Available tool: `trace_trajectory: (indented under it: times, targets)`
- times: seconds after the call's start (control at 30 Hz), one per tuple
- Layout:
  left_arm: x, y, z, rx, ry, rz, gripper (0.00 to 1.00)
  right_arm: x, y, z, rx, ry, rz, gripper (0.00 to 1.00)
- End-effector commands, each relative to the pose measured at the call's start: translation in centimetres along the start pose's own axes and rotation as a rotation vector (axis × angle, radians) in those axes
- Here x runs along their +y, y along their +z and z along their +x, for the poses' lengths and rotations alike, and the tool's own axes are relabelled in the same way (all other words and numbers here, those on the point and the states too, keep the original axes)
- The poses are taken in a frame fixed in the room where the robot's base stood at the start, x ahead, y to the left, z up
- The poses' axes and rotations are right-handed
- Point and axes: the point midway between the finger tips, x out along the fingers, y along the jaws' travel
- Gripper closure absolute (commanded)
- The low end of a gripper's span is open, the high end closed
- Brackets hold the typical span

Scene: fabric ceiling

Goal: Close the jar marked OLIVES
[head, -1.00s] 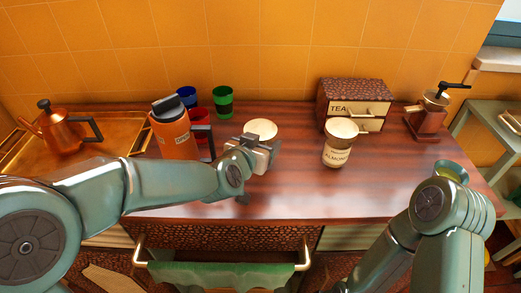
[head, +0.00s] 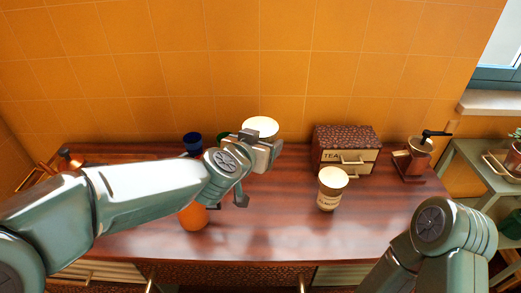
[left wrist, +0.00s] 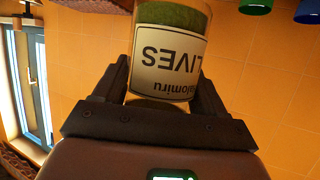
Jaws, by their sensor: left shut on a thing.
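The jar marked OLIVES shows upside down in the left wrist view (left wrist: 172,50), with green contents and a pale label reading "LIVES". My left gripper (left wrist: 163,90) is shut on it. In the head view the jar's round cream top (head: 261,127) shows behind my left gripper (head: 258,152), apparently raised above the table; the gripper hides most of its body. I cannot tell whether the cream top is a seated lid. My right arm is at the lower right of the head view, its gripper out of the picture.
An ALMONDS jar (head: 331,190) with a cream top stands right of the gripper. Behind it are a TEA drawer box (head: 345,150) and a grinder (head: 414,158). An orange flask (head: 193,216) and cups, one blue (head: 192,142), are partly behind my left arm. The front middle table (head: 270,225) is clear.

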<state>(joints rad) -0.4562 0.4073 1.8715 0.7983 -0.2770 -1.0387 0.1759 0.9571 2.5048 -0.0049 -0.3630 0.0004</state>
Motion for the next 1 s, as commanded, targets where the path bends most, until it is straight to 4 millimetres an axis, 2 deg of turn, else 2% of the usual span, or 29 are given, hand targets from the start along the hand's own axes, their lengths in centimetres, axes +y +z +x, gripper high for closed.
trace_trajectory:
  times: [0.03, 0.2, 0.63, 0.67, 0.8, 0.83, 1.0]
  targets:
    - [0.0, -1.7, -0.7, 0.003, 0.0, -0.001, 0.69, -0.5, 0.0, -1.4, 0.0, 0.0, 0.0, 0.0]
    - [0.0, -3.1, -1.3, 0.002, 0.0, 0.0, 0.69, -0.9, 0.1, -2.5, 0.0, 0.0, 0.0, 0.0]
    - [0.0, -3.3, -1.3, 0.002, -0.001, 0.0, 0.69, -0.9, 0.1, -2.6, 0.0, 0.0, 0.0, 0.0]
    - [0.0, -3.3, -1.3, 0.002, -0.001, 0.0, 0.32, -0.9, 0.1, -2.6, -0.001, 0.0, 0.0, 0.0]
    - [0.0, -3.3, -1.3, 0.002, -0.001, 0.0, 0.78, -0.9, 0.1, -2.6, 0.0, 0.0, 0.0, 0.0]
    - [0.0, -3.3, -1.3, 0.002, -0.001, 0.0, 0.83, -0.9, 0.1, -2.6, 0.0, 0.0, 0.0, 0.0]
    - [0.0, -3.3, -1.3, 0.002, -0.001, 0.0, 0.83, -0.9, 0.1, -2.6, 0.0, 0.0, 0.0, 0.0]
